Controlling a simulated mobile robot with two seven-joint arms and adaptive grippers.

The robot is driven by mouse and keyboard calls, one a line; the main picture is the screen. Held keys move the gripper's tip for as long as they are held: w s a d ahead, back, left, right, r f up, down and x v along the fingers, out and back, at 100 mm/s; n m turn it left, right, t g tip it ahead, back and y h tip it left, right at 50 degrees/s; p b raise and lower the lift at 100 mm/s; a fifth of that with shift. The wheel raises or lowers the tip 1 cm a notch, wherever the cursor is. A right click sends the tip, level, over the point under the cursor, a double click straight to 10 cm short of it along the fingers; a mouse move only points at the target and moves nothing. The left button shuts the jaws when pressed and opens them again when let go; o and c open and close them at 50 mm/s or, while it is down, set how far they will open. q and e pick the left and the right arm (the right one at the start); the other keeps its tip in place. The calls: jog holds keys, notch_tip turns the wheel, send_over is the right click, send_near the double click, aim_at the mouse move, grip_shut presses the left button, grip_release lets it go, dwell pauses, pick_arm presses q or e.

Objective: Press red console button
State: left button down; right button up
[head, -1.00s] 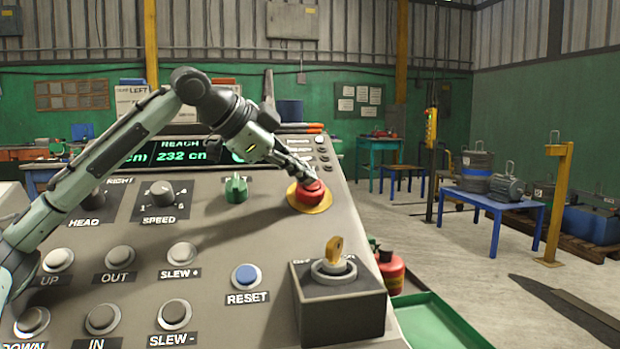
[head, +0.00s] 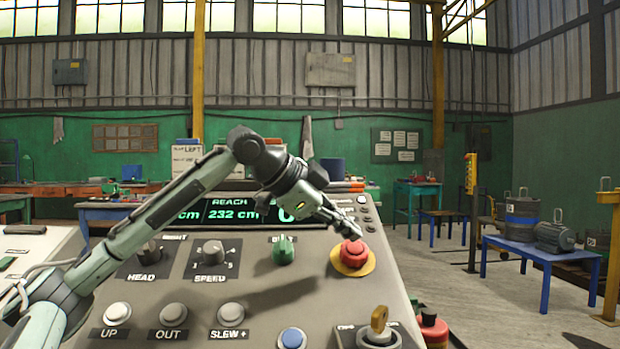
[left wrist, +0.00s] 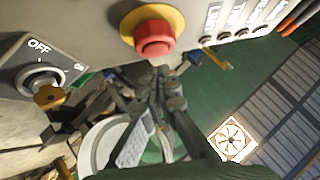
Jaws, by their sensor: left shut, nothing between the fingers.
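The red button (head: 353,252) is a mushroom-shaped cap on a yellow disc at the right of the grey console (head: 300,290). In the left wrist view the red button (left wrist: 153,38) shows at the top centre. My left gripper (head: 352,232) is shut and empty, reaching in from the left with its fingertips just at the upper edge of the button in the head view. In the left wrist view my left gripper (left wrist: 160,78) points towards the button, close below it. I cannot tell whether it touches. My right gripper is not in view.
A green knob (head: 284,250) sits left of the red button. A key switch (head: 379,325) stands up in front of it, and a blue button (head: 292,339) is nearby. Dark buttons (head: 366,209) lie beyond. A blue table (head: 540,252) stands far right on open floor.

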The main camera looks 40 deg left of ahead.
pick_arm(q)
jog(key=d+r+v, duration=0.1)
jog(key=v, duration=1)
jog(key=shift+w, duration=0.25)
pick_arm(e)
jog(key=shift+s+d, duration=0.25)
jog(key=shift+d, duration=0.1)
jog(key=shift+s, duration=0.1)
